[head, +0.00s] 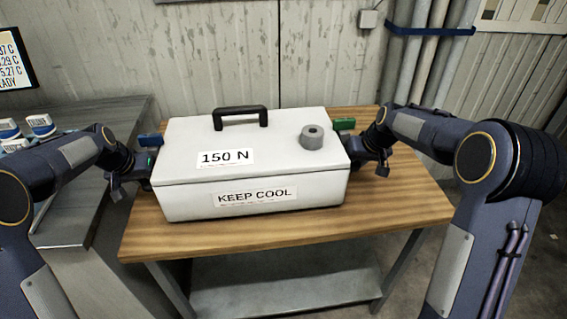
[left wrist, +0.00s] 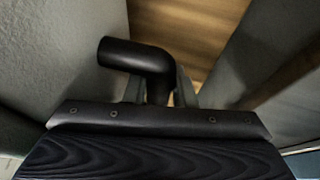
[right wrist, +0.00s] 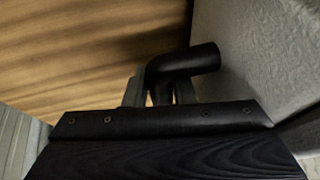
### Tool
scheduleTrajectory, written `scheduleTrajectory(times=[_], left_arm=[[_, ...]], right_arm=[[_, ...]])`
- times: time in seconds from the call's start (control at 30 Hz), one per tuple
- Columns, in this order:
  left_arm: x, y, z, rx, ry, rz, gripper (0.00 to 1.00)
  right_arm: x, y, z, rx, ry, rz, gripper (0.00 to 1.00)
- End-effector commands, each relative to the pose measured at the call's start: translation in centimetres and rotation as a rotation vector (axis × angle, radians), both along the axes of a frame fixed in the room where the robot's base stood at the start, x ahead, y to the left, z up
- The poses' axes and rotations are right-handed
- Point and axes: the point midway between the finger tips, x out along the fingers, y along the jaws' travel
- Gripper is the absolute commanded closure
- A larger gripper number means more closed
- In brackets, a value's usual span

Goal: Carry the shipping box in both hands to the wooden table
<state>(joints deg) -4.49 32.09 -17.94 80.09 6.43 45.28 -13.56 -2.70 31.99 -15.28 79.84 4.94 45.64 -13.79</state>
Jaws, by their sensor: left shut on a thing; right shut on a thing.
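The white shipping box (head: 250,170) is at the wooden table (head: 400,205), level, with its lid shut. It bears the labels "150 N" and "KEEP COOL" and has a black handle on top. Whether its base touches the tabletop cannot be told. My left gripper (head: 146,165) is at the box's left side, shut on a black side handle (left wrist: 135,58) seen in the left wrist view. My right gripper (head: 368,150) is at the right side, shut on the other black side handle (right wrist: 185,62) seen in the right wrist view. The fingertips are partly hidden.
A grey ring-shaped object (head: 312,137) sits on the lid. A grey counter (head: 90,115) with several small white and blue items (head: 38,124) stands at the left, close to the wooden table. A screen (head: 14,62) is at the far left. A wall with pipes is behind.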

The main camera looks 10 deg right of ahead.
Motion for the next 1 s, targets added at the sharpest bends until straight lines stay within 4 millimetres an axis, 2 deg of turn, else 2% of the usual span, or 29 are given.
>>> scheduleTrajectory(times=[0.3,0.33,0.5,0.8,1.0], left_arm=[[0.3,-0.1,-1.5,-0.002,-0.015,0.000,1.00],[0.1,-0.1,-1.9,0.000,-0.004,-0.001,0.75],[0.1,-0.1,-1.7,-0.001,-0.003,-0.001,0.55],[0.0,0.0,-1.6,0.000,-0.001,0.000,0.55],[-1.0,0.5,0.8,0.000,-0.005,0.000,0.55]], right_arm=[[0.2,0.1,-1.6,0.000,-0.012,0.005,1.00],[0.0,0.1,-2.0,-0.001,-0.001,0.005,0.75],[0.0,0.1,-1.8,0.000,-0.001,0.003,0.55],[0.0,0.0,-1.8,0.000,0.000,0.001,0.55],[0.0,0.0,-1.8,0.000,0.000,0.001,0.55]])
